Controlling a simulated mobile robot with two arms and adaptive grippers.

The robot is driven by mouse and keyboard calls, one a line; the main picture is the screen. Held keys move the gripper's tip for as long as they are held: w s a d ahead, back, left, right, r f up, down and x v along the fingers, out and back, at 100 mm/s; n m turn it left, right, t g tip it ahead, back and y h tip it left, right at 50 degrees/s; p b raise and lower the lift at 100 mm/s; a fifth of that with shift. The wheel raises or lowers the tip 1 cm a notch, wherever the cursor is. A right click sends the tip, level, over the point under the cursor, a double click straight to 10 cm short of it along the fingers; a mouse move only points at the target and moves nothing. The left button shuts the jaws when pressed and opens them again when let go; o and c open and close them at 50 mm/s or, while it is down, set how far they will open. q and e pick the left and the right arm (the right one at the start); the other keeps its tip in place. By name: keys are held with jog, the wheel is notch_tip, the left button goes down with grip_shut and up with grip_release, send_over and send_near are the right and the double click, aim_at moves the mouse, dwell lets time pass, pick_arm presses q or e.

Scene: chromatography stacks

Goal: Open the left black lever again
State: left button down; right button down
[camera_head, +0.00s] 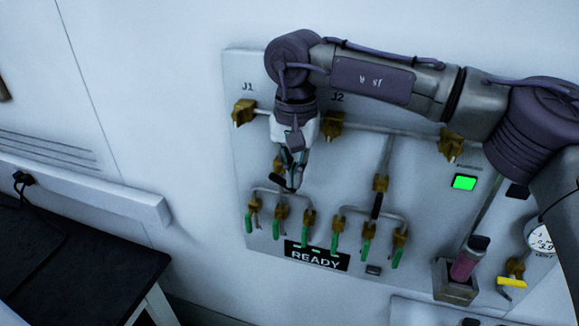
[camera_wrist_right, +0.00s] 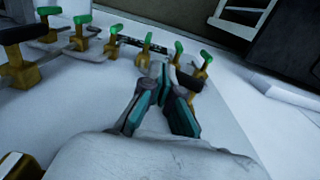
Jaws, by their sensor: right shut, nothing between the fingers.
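My right gripper (camera_head: 292,182) reaches down in front of the panel's left half. Its fingers are shut and empty. The left black lever (camera_wrist_right: 189,81) shows in the wrist view just right of my right gripper's fingertips (camera_wrist_right: 163,72), on a brass valve. I cannot tell whether the fingers touch it. In the head view this lever is mostly hidden by the gripper, below a brass fitting (camera_head: 279,164). The right black lever (camera_head: 376,206) points down from its brass valve (camera_head: 380,183); it also shows at the left of the wrist view (camera_wrist_right: 22,34). My left gripper is out of view.
Several green-handled valves (camera_head: 281,227) hang close below the gripper, above a READY sign (camera_head: 317,256). Pipes and brass valves stand out from the panel (camera_head: 240,75). A pink-bodied bottle (camera_head: 465,262) sits in a holder at lower right. A dark table (camera_head: 70,265) stands left.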

jog(key=shift+r, duration=0.1)
jog(key=shift+r+p, duration=0.65)
jog(key=shift+r, duration=0.05)
notch_tip(320, 180, up, 12)
dwell(0.4)
jog(key=shift+f, duration=0.1)
